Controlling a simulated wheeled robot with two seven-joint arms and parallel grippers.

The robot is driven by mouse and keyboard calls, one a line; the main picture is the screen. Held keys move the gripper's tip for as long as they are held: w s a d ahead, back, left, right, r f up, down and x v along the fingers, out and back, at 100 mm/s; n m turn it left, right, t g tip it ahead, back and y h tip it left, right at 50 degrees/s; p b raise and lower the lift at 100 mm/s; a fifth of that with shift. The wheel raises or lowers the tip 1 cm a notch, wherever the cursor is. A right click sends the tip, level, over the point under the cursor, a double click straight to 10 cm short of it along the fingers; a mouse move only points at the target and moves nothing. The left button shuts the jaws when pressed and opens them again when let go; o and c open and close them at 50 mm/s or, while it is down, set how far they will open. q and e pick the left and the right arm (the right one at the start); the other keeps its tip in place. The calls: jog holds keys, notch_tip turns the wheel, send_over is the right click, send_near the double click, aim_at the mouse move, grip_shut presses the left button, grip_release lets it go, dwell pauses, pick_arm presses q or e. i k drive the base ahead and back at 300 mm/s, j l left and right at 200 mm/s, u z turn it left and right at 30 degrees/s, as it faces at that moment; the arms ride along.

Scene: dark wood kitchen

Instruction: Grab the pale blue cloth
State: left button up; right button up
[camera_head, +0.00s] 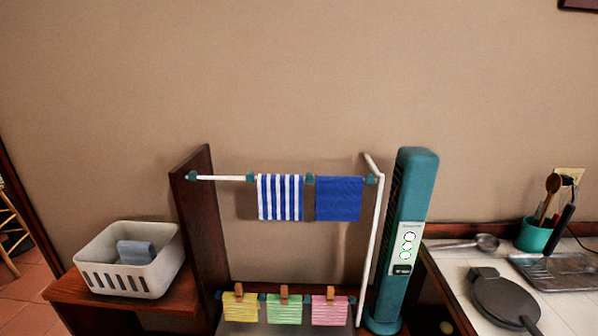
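A pale blue-grey cloth (136,252) lies folded inside a white slotted basket (130,281) on the wooden ledge at the left. Its lower part is hidden by the basket's front wall. Neither of my grippers shows in the head view.
A rack with white rails (220,178) holds a blue-striped cloth (281,197) and a plain blue cloth (339,199); yellow, green and pink cloths (285,309) hang below. A teal tower (413,210) stands beside it. The right counter holds a dark pan (503,299) and a utensil cup (533,236).

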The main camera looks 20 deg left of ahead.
aim_at(140, 254)
jog(key=u, duration=1.9)
